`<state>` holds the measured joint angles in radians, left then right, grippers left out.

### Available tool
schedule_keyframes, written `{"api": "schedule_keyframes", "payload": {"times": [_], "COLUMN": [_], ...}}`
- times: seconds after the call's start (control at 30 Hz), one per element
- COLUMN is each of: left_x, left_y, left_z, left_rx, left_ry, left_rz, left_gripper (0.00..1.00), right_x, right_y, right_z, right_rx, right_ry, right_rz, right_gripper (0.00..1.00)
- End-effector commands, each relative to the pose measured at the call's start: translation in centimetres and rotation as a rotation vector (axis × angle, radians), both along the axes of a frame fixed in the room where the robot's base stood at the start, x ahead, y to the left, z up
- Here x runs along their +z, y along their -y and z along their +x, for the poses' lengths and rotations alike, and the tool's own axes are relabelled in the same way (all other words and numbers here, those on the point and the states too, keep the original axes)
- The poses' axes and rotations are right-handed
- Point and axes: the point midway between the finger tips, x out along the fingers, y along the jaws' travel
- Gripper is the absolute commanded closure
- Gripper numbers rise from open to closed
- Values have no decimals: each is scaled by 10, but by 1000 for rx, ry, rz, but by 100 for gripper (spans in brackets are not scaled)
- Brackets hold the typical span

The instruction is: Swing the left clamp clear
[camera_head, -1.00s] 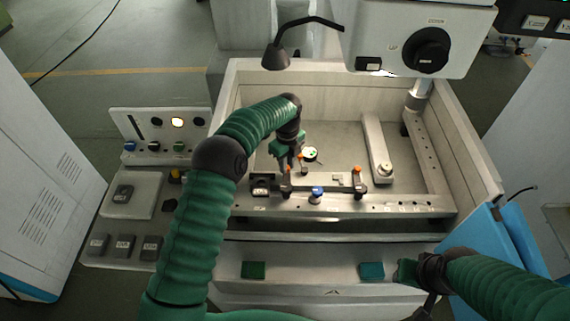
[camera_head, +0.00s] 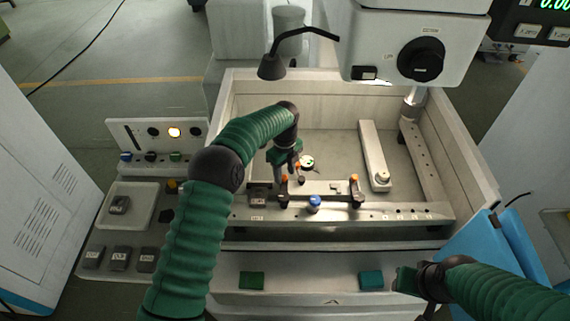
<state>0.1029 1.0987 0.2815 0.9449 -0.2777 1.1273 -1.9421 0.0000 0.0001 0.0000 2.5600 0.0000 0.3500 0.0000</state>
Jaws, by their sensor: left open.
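The left clamp (camera_head: 283,192), black with an orange tip, stands on the rail inside the machine tank. A matching right clamp (camera_head: 355,190) stands further right on the same rail. My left gripper (camera_head: 293,172) is open and points down just above and behind the left clamp; its fingertips are small and partly hidden, so I cannot tell whether they touch it. My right gripper (camera_head: 408,282) is low at the right, in front of the tank; its jaw state is unclear.
A blue knob (camera_head: 314,203) sits between the clamps on the front rail (camera_head: 400,211). A dark lamp (camera_head: 272,66) and the machine head (camera_head: 418,40) overhang the tank. A control panel (camera_head: 158,135) and tray (camera_head: 128,206) are at the left. Green (camera_head: 251,280) and teal pads (camera_head: 371,280) lie in front.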

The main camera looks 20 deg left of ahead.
Motion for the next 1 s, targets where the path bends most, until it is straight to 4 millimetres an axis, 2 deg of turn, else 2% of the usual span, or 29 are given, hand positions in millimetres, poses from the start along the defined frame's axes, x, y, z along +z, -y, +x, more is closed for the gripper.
{"api": "schedule_keyframes", "payload": {"times": [0.17, 0.33, 0.5, 0.6, 0.73, 1.0], "left_x": [31, 82, 132, 152, 162, 163], "left_y": [0, 0, 1, 1, 1, 1], "left_z": [2, 3, 4, 4, 4, 3], "left_rx": [0, 0, -1, -1, 0, -1], "left_ry": [7, 6, 4, 2, 0, -1], "left_rz": [0, -1, -1, 0, 0, 0], "left_gripper": [57, 57, 57, 57, 57, 57], "right_x": [-12, -21, -17, -12, -10, -11], "right_y": [0, 0, 0, 0, 0, 0], "right_z": [0, 0, 0, 0, 0, 0], "right_rx": [0, 0, 0, 0, 0, 0], "right_ry": [0, 0, 0, 0, 0, 0], "right_rz": [0, 0, 0, 0, 0, 0], "right_gripper": [64, 64, 64, 64, 64, 64]}}
